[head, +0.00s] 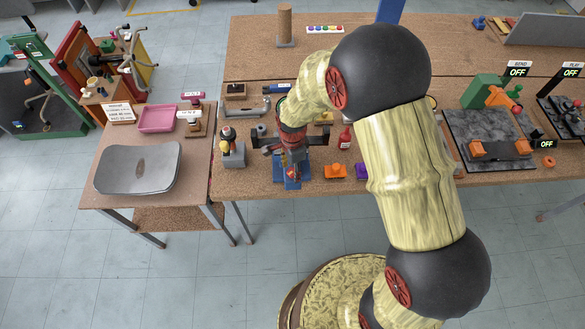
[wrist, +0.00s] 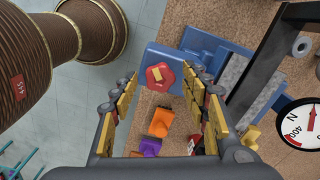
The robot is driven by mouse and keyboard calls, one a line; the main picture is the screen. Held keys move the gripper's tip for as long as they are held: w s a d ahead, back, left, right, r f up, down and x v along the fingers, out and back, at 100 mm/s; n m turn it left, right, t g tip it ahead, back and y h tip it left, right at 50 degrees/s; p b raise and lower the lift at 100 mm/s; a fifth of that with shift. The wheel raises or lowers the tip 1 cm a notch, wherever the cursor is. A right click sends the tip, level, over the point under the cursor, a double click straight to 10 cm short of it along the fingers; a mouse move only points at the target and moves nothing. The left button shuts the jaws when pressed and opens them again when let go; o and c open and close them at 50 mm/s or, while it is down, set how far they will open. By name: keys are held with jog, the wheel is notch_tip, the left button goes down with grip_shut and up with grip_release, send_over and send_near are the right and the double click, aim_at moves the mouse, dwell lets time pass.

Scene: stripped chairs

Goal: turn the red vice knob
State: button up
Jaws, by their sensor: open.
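The red vice knob (wrist: 160,77) has a yellow mark on its face and sits on the front of the blue vice (wrist: 165,57). My gripper (wrist: 159,84) is open, with one finger to each side of the knob in the wrist view. There are visible gaps between knob and fingers; I cannot tell how far the fingertips reach along it. In the head view my gripper (head: 289,153) is above the blue vice (head: 291,184) at the bench's front edge. My wrist and gripper largely hide the knob there.
An orange block (head: 335,171) and a purple block (head: 361,171) lie right of the vice. A red bottle (head: 345,139) stands behind them. A dial gauge (wrist: 306,124) is at the right in the wrist view. A grey post stand (head: 232,155) is left of the vice.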

jog(key=shift+c, duration=0.6)
jog(key=c, duration=1)
jog(key=shift+c, duration=0.2)
